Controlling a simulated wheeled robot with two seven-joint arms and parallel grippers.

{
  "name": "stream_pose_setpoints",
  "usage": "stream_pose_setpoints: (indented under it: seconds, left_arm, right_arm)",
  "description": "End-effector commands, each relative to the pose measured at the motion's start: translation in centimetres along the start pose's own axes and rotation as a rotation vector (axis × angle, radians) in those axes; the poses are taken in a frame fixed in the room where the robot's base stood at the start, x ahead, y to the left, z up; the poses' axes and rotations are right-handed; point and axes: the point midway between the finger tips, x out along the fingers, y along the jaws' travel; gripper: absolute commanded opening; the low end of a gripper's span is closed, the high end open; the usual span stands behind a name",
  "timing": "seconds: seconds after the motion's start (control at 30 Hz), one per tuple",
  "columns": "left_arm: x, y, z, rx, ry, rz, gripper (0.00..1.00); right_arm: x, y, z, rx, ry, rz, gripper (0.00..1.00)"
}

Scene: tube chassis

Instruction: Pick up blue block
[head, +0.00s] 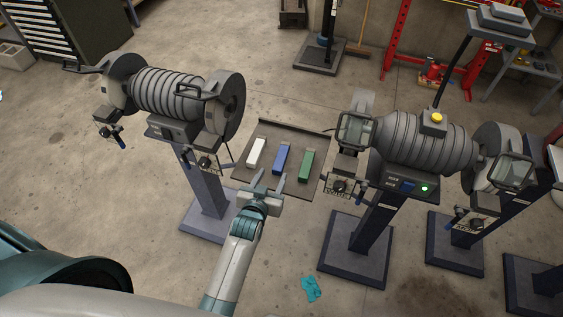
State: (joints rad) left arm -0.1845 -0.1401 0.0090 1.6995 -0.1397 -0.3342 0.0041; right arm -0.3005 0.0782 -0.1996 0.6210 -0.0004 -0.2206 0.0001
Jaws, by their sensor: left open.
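The blue block (281,158) lies on a dark tray (262,130), between a white block (256,153) on its left and a green block (306,165) on its right. My left gripper (268,182) is open and empty, at the near edge of the tray, just short of the blue block in the picture. My right gripper is not in view.
A bench grinder (165,92) on a pedestal stands left of the tray, and another grinder (425,148) stands on its right. A teal cloth (311,289) lies on the floor. A red frame (440,50) stands at the back right. Open floor lies behind the tray.

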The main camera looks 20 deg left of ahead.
Motion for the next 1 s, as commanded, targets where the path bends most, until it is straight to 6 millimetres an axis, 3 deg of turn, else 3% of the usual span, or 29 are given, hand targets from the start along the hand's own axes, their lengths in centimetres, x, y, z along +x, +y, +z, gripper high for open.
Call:
stream_pose_setpoints:
  seconds: [0.03, 0.23, 0.73, 1.0]
  left_arm:
    - [1.0, 0.0, 0.3, 0.000, 0.002, 0.000, 0.48]
    - [2.8, 0.0, 0.2, 0.000, 0.001, 0.000, 0.48]
    - [3.3, 0.0, 0.0, 0.000, 0.000, 0.000, 0.48]
    - [5.1, 0.1, 0.1, 0.000, 0.002, 0.000, 0.48]
  right_arm:
    - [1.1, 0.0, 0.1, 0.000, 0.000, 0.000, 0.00]
    - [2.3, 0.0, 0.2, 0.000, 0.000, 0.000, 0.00]
    - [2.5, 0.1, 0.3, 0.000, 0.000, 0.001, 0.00]
    - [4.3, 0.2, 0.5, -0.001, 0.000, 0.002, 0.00]
